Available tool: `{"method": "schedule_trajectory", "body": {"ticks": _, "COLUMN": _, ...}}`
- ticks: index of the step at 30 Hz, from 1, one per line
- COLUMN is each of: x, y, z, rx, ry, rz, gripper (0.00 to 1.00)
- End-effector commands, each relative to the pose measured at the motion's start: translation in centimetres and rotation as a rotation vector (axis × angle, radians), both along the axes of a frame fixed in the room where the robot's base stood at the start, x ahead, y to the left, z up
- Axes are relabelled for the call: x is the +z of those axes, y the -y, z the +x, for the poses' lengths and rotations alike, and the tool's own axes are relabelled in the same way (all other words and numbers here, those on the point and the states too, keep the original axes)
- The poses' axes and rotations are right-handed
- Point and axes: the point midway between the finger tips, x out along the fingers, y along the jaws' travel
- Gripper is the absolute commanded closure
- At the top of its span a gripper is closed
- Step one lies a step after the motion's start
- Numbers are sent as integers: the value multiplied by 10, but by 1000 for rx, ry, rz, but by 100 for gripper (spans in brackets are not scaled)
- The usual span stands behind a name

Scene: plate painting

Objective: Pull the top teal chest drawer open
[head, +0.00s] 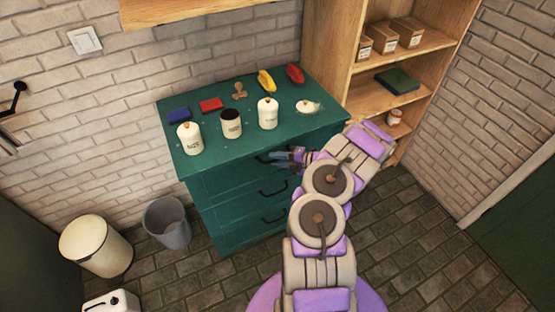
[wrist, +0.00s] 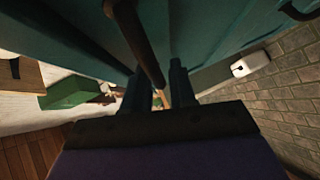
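The teal chest (head: 190,165) stands against the brick wall, with several drawers bearing dark curved handles. The top drawer's front, just under the chest top, is partly hidden by my arm and looks shut. My gripper (head: 287,158) is at this front, by the top drawer's dark handle (head: 266,157). In the wrist view the dark handle bar (wrist: 138,42) runs down toward the gap between the two fingers of my gripper (wrist: 160,80). The fingers stand apart with the bar's end between them. I see no clear grip on it.
Jars (head: 189,138), a cup (head: 231,123), and red, blue and yellow items stand on the chest top. A grey bin (head: 168,222) and a cream bin (head: 95,244) stand at left. A wooden shelf (head: 372,100) is at right. Tiled floor lies clear in front.

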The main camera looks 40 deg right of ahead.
Motion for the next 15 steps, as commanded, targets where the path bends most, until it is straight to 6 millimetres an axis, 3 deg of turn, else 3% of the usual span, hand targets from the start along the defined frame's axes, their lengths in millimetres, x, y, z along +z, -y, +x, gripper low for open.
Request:
{"method": "schedule_trajectory", "body": {"ticks": 7, "x": -1, "y": 1, "z": 0, "rx": -2, "ry": -1, "rz": 0, "gripper": 99}}
{"method": "schedule_trajectory", "body": {"ticks": 15, "x": -1, "y": 0, "z": 0, "rx": -2, "ry": -3, "rz": -2, "gripper": 100}}
